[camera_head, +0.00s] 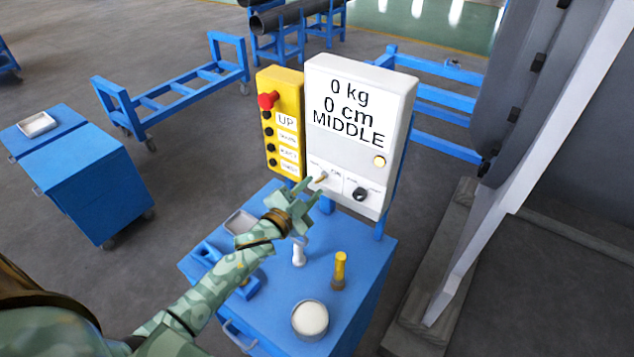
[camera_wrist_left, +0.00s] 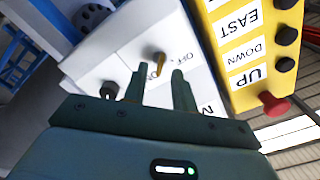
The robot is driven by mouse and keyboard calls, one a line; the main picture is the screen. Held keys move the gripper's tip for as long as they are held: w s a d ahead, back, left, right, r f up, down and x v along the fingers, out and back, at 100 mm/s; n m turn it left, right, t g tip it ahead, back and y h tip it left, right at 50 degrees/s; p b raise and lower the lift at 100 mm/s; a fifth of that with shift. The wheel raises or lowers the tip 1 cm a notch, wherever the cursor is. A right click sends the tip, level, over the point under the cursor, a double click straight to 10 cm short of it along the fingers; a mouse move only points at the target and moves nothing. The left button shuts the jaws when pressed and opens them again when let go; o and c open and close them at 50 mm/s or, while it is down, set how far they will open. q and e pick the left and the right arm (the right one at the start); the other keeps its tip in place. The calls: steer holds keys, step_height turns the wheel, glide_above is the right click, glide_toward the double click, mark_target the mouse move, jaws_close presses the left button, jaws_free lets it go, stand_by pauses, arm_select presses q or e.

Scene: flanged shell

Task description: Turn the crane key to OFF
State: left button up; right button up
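The crane key (camera_head: 320,178) is a small brass-coloured key on the lower front of the white control box (camera_head: 345,150). It also shows in the left wrist view (camera_wrist_left: 159,64), beside a label that reads OFF. My left gripper (camera_head: 311,189) is just in front of the key. In the left wrist view its two fingers (camera_wrist_left: 157,74) are apart, with the key showing between and just beyond the tips. I cannot tell whether a finger touches it. The box display reads 0 kg, 0 cm, MIDDLE. My right gripper is not in view.
A black knob (camera_head: 360,194) sits right of the key. A yellow button panel (camera_head: 282,140) with a red button (camera_head: 268,100) adjoins the box. Below, the blue cart (camera_head: 370,262) carries a white cup (camera_head: 310,319), a yellow-topped tool (camera_head: 340,268) and a white bottle-like item (camera_head: 299,254).

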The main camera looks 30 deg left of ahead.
mark_target(317, 182)
arm_select(q)
steer(key=shift+w+d, duration=0.15)
steer(key=shift+w, duration=0.65)
steer(key=shift+w+d, duration=0.1)
steer(key=shift+w, duration=0.65)
jaws_close()
steer(key=n+p, duration=0.2)
steer(key=n, duration=0.1)
steer(key=shift+r+n, duration=0.15)
steer(key=shift+n, duration=0.25)
steer(key=n+p, duration=0.2)
steer(key=n, duration=0.2)
steer(key=n+p, duration=0.1)
steer(key=n, duration=0.4)
steer(key=shift+a+p, duration=0.1)
steer(key=shift+p, duration=0.3)
steer(key=n, duration=0.4)
steer(key=shift+n+p, duration=0.3)
steer(key=shift+n, duration=0.1)
